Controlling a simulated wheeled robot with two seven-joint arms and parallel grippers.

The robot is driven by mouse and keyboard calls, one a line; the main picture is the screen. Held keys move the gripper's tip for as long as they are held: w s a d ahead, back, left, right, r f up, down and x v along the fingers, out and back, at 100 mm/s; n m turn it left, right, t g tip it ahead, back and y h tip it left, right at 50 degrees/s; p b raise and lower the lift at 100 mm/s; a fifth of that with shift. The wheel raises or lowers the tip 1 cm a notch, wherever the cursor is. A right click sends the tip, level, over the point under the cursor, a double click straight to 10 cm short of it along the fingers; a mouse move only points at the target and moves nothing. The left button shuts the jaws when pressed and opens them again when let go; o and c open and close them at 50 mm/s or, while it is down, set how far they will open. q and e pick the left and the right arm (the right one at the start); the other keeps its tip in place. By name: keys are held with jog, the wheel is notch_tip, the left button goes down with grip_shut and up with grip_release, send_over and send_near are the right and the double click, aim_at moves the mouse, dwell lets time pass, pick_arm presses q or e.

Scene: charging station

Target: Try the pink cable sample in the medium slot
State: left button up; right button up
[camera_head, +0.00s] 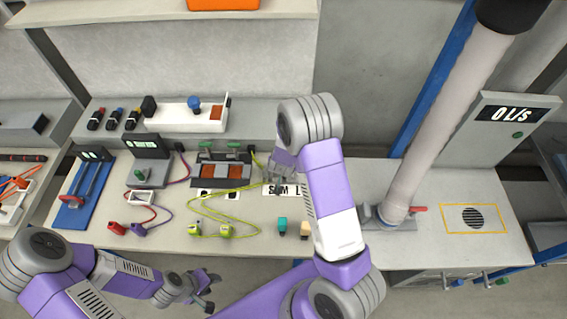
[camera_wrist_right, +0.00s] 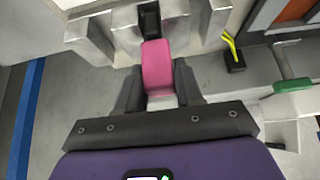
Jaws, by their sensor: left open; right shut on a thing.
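The pink cable sample (camera_wrist_right: 157,68) shows in the right wrist view, between the fingers of my right gripper (camera_wrist_right: 158,92), which is shut on it. Its far end meets a dark opening (camera_wrist_right: 149,20) in a grey slotted block (camera_wrist_right: 95,40); I cannot tell how deep it sits. In the head view my right arm hides the sample and part of the slot block (camera_head: 283,165). The white S M L label (camera_head: 283,190) lies in front of the block, partly covered, so which slot is used is unclear there. My left gripper (camera_head: 190,292) is open and empty, off the table's front edge.
A teal sample (camera_head: 283,225) and a tan sample (camera_head: 304,229) stand in front of the label. Yellow-green cable connectors (camera_head: 209,230) and red and purple connectors (camera_head: 127,229) lie to the left. A pipe (camera_head: 440,125) rises on the right.

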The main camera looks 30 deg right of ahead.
jog(key=shift+f, duration=0.15)
jog(key=o, duration=1.2)
jog(key=p+v, duration=0.2)
jog(key=v, duration=0.5)
jog(key=shift+r, duration=0.3)
jog(key=shift+s, duration=0.15)
